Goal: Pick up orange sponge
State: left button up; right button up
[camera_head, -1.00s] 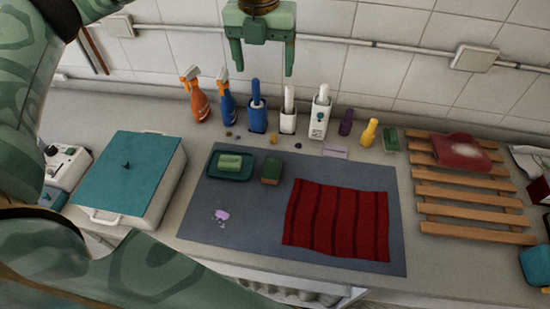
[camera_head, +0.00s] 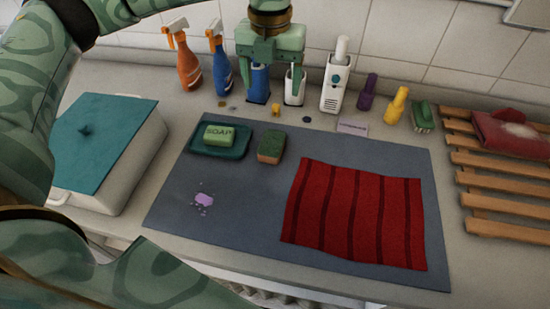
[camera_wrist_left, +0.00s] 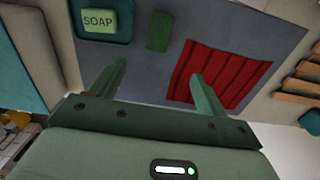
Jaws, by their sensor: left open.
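The orange sponge (camera_head: 271,146) lies on the grey mat, with a green top and an orange-brown side. It is just right of the soap dish. In the left wrist view the sponge (camera_wrist_left: 158,32) shows its green top, beyond the fingertips. My left gripper (camera_head: 270,80) is open and empty, pointing down. In the head view it appears above the sponge, in front of the blue and white bottles. In the left wrist view the gripper (camera_wrist_left: 158,70) has its fingers spread wide, with nothing between them. My right gripper is not in view.
A teal dish (camera_head: 236,152) holds green soap (camera_head: 219,136). A red striped cloth (camera_head: 358,215) covers the right part of the mat (camera_head: 230,235). Spray bottles (camera_head: 187,62) and other bottles line the wall. A teal-lidded box (camera_head: 100,140) stands left, a wooden rack (camera_head: 495,160) right.

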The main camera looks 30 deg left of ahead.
pick_arm(q)
jog(key=b, duration=0.4)
send_near(272, 142)
notch_tip(272, 142, down, 5)
jog(key=shift+d+f, duration=0.1)
jog(key=shift+d, duration=0.05)
jog(key=f, duration=0.1)
jog(key=f+b, duration=0.1)
jog(key=f, duration=0.3)
jog(key=shift+w+a+f, duration=0.15)
jog(key=shift+a, duration=0.1)
jog(key=shift+c, duration=0.5)
jog(key=c, duration=0.9)
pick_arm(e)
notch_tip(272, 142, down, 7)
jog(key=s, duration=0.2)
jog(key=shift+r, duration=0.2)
